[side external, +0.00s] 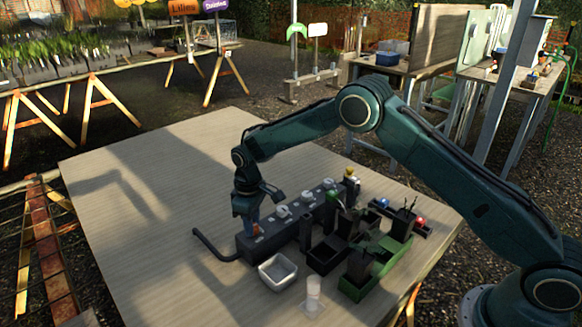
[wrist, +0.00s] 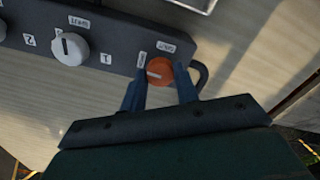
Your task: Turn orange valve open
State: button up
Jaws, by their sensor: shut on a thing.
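The orange valve (wrist: 159,72) is a round knob with a pale line, at the end of a dark valve block (wrist: 112,33) with white labels around it. In the wrist view the two blue fingers of my gripper (wrist: 160,85) stand on either side of the knob, shut on it. In the side view my gripper (side external: 252,222) points down at the left end of the block, and the orange valve (side external: 256,231) shows just below the fingers. The label text beside the knob is too small to read surely.
White knobs (side external: 282,211) line the block to the right. A black hose (side external: 212,246) curves from its left end. A metal tray (side external: 278,272), a clear tube (side external: 313,292) and dark and green bins (side external: 357,289) stand in front. The table's left side (side external: 150,220) is clear.

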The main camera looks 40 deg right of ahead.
jog(key=shift+r+n, duration=0.1)
jog(key=shift+n, duration=0.4)
jog(key=o, duration=1)
notch_tip(320, 180, up, 14)
jog(key=shift+f, duration=0.15)
dwell(0.5)
